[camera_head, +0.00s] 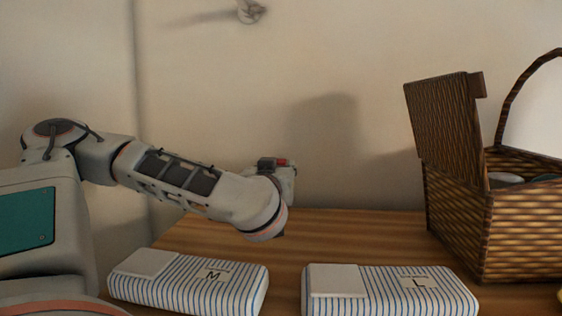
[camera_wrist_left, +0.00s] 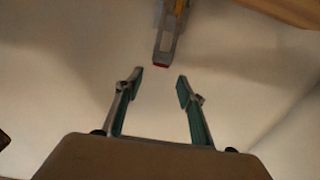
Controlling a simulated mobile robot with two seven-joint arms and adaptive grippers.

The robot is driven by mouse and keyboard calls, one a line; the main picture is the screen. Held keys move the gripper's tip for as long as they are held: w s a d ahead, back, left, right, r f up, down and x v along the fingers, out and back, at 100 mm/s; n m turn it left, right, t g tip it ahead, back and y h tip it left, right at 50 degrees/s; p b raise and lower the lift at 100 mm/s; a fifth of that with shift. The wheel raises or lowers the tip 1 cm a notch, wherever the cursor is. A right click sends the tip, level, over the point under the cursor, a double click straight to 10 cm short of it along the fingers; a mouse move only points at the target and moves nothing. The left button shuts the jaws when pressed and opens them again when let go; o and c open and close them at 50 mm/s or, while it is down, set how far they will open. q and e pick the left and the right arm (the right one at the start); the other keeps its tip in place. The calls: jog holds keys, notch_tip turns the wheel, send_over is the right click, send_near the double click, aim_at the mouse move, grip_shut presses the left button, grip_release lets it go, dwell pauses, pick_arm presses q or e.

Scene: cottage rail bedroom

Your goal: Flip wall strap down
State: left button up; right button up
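A narrow grey fitting with a yellow-orange middle and a red end (camera_wrist_left: 166,38), which looks like the wall strap, comes in from the top of the left wrist view. Its red end lies just past the fingertips, close to the line between them; I cannot tell whether they touch it. My left gripper (camera_wrist_left: 160,79) is open, with its two fingers apart and nothing between them. In the head view my left arm reaches in from the left, and its wrist hides most of the hand and the strap. My right gripper is out of view.
Two striped packs marked M (camera_head: 213,284) and L (camera_head: 392,291) lie on the wooden table (camera_head: 370,226) below my arm. A wicker basket (camera_head: 522,230) with a raised lid stands at the right. A small fitting (camera_head: 250,11) is high on the wall.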

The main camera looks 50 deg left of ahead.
aim_at(280, 163)
pick_arm(q)
jog(key=shift+w+a+f, duration=0.1)
jog(key=shift+w+a, duration=0.25)
jog(key=shift+w, duration=0.05)
jog(key=p+x, duration=0.1)
jog(key=x, duration=0.5)
jog(key=shift+w+a, duration=0.2)
jog(key=shift+w, duration=0.05)
jog(key=shift+c, duration=0.4)
